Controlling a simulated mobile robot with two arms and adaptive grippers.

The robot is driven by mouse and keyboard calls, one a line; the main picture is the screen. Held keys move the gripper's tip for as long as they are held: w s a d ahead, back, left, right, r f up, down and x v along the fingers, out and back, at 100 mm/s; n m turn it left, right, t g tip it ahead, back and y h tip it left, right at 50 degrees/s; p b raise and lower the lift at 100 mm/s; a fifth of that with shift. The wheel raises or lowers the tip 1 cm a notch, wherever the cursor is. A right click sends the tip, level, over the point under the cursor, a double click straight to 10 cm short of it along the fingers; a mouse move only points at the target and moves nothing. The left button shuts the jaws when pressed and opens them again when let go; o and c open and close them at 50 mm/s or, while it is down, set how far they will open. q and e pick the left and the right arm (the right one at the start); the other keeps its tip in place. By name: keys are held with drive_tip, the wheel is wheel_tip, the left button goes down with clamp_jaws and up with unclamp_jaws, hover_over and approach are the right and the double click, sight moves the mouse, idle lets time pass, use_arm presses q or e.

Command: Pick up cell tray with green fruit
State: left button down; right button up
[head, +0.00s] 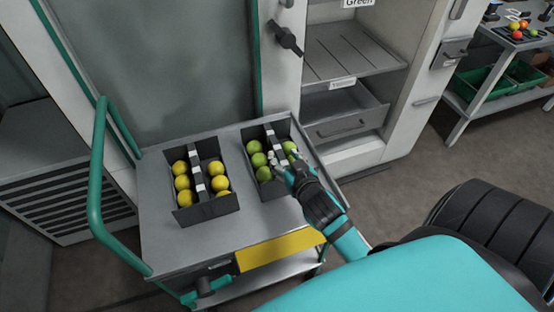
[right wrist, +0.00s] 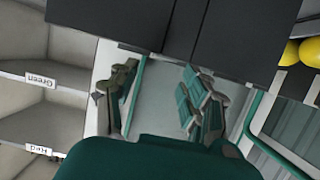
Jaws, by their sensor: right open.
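The cell tray with green fruit (head: 251,184) is a dark box with several green fruits and a central divider, on the right of the cart top. My right gripper (head: 285,160) reaches over this tray from the near right, and its hand hides some of the fruit and the right side. In the right wrist view its two fingers (right wrist: 164,100) are spread, with nothing held between them. Dark panels (right wrist: 180,28), probably of the tray, lie just beyond the fingertips; whether they touch cannot be told. I cannot make out my left gripper.
A similar tray with yellow fruit (head: 207,214) stands to the left on the grey cart (head: 165,240), with a narrow gap between. The cart has a green handle (head: 97,185). Behind stands a cabinet with labelled shelves (head: 350,52). A table with green crates (head: 490,82) is far right.

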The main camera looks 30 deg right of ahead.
sight(278, 149)
drive_tip(key=shift+w+d+f, duration=0.1)
drive_tip(key=shift+w+f, duration=0.1)
drive_tip(key=shift+w, duration=0.35)
drive_tip(key=shift+w+d+f, duration=0.1)
drive_tip(key=shift+w+d, duration=0.05)
drive_tip(key=shift+w, duration=0.15)
drive_tip(key=x, duration=0.3)
drive_tip(key=shift+w+d+f+p, duration=0.1)
drive_tip(key=shift+w+f+p, duration=0.2)
drive_tip(key=shift+f+p, duration=0.05)
drive_tip(key=shift+w+f, duration=0.15)
drive_tip(key=shift+w, duration=0.15)
use_arm(q)
drive_tip(key=shift+w+r, duration=0.35)
drive_tip(key=shift+w, duration=0.35)
use_arm(e)
clamp_jaws()
